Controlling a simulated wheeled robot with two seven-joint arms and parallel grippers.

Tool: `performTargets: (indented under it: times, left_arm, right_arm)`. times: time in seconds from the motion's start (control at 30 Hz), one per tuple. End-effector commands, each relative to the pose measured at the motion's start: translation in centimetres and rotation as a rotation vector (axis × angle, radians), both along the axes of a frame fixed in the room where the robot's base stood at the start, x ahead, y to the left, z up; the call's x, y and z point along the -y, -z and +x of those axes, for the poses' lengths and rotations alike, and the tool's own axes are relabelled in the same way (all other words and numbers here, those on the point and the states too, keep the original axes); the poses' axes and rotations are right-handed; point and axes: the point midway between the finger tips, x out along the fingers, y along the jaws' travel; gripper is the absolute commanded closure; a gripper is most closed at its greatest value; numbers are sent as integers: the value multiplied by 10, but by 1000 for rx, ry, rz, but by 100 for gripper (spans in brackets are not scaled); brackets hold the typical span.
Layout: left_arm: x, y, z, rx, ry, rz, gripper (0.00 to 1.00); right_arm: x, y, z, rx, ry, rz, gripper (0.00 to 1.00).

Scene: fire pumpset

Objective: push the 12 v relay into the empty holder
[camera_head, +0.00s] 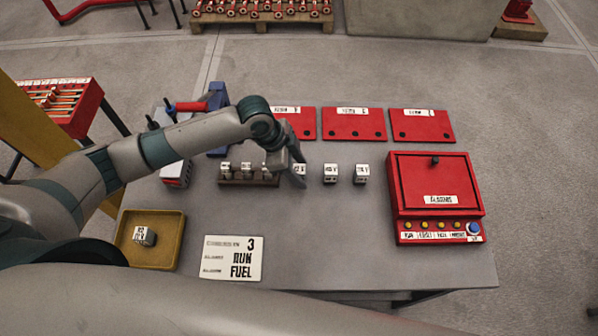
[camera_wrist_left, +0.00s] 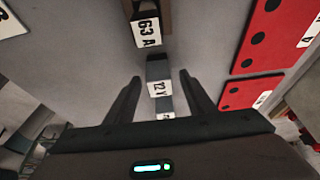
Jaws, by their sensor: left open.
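The 12 V relay (camera_wrist_left: 158,88), a dark block with a white label, stands on the table between the two fingers of my left gripper (camera_wrist_left: 157,77) in the wrist view. The fingers are open, with a gap on each side of it. In the head view the left gripper (camera_head: 297,176) partly covers this block. A brown holder strip (camera_head: 248,183) lies just left of the gripper, with several white-labelled blocks along it. A block marked 63 A (camera_wrist_left: 147,32) sits at its near end in the wrist view. I cannot make out an empty holder. My right gripper is not in view.
Two more loose white-labelled blocks (camera_head: 330,173) stand right of the gripper. Red panels (camera_head: 355,123) lie behind; a red box (camera_head: 435,185) stands at the right. A yellow tray (camera_head: 176,240) holding a block and a RUN FUEL card (camera_head: 222,262) are at front left. The front middle is clear.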

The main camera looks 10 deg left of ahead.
Motion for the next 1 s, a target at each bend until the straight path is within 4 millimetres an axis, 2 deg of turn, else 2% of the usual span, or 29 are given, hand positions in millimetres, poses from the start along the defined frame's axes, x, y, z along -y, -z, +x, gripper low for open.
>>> performTargets:
  times: [0.27, 0.4, 0.47, 0.8, 1.0]
  left_arm:
    - [0, 0, 0, 0, 0, 0, 51]
    - [0, 0, 0, 0, 0, 0, 84]
    - [0, 0, 0, 0, -1, 0, 97]
    - [0, -2, 0, 0, 0, -1, 97]
    - [0, -14, 1, 3, 0, -2, 97]
  right_arm:
    - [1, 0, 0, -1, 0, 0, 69]
    - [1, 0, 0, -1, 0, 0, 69]
    - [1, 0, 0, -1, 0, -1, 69]
    - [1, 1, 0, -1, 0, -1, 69]
    - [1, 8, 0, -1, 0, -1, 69]
